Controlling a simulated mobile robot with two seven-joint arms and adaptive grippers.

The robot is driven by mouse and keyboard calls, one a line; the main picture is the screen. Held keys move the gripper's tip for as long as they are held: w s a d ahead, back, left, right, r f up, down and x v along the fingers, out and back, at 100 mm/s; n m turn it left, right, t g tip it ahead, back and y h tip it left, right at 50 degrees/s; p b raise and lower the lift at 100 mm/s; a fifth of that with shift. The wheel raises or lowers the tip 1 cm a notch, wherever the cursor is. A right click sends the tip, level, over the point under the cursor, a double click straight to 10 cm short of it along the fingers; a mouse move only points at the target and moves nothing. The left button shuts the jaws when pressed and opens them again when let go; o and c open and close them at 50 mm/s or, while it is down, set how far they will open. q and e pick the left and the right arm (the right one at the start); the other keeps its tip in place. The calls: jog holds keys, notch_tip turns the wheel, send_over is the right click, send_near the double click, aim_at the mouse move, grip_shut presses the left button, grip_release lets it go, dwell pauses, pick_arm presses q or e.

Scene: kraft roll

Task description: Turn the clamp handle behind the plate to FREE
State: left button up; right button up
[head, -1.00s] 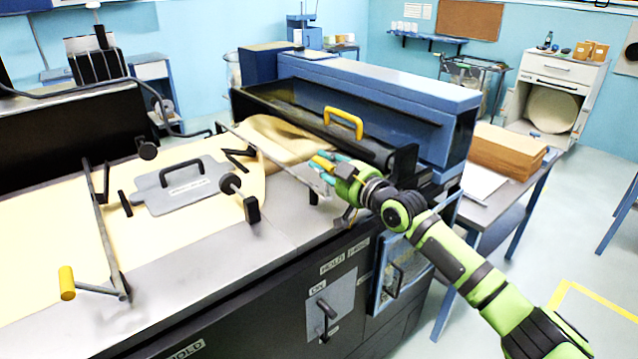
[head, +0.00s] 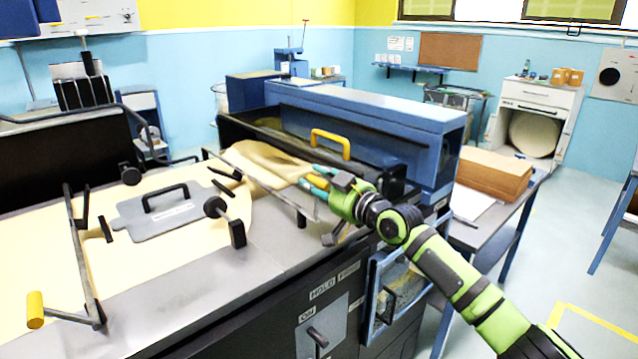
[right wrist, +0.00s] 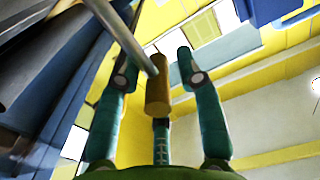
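The grey plate (head: 180,218) with a black handle lies on the cream sheet on the machine bed. Behind it a thin metal bar (head: 262,183) crosses the bed. The clamp handle's yellow grip (head: 317,182) is at my right gripper (head: 312,183), partly covered by its teal fingers. In the right wrist view the yellow grip (right wrist: 158,97) on its metal rod stands between the spread fingers of the right gripper (right wrist: 160,75), with gaps at both sides. The right gripper is open around it. My left gripper is in neither view.
A second bar with a yellow grip (head: 35,309) lies at the bed's left front. A yellow handle (head: 330,143) sits on the machine's rear part, behind my right gripper. Labels including HOLD (head: 322,288) mark the dark front. A side table with a brown stack (head: 493,173) stands right.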

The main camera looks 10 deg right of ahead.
jog(key=shift+a, duration=0.1)
jog(key=v, duration=1.2)
